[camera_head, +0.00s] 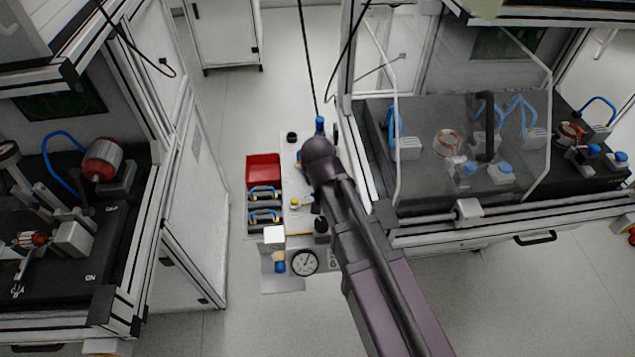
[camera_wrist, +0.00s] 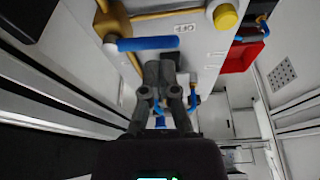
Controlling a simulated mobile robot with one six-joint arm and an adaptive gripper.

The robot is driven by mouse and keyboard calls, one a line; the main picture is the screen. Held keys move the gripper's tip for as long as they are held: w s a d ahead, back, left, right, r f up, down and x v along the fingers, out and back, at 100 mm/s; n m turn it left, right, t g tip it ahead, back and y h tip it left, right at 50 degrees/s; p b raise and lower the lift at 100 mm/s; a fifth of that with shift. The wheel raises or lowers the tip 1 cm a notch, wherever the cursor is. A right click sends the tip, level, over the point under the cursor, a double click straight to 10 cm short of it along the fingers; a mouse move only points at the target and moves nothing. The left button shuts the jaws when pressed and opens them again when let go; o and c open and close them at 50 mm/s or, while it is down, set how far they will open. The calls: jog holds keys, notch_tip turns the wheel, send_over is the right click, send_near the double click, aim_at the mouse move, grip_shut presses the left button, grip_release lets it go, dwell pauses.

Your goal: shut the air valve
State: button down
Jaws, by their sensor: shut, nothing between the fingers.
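My gripper's fingers are hidden there behind the arm.
A yellow knob (camera_wrist: 226,17) sits near the lever. A red bin (camera_head: 263,169), blue-handled items (camera_head: 264,216) and a round gauge (camera_head: 304,262) are on the panel. Framed workstations stand left (camera_head: 150,190) and right (camera_head: 470,224). Open floor (camera_head: 228,130) lies behind the panel.

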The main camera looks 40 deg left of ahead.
jog(key=p+v, duration=0.6)
jog(key=v, duration=0.1)
dwell(0.3)
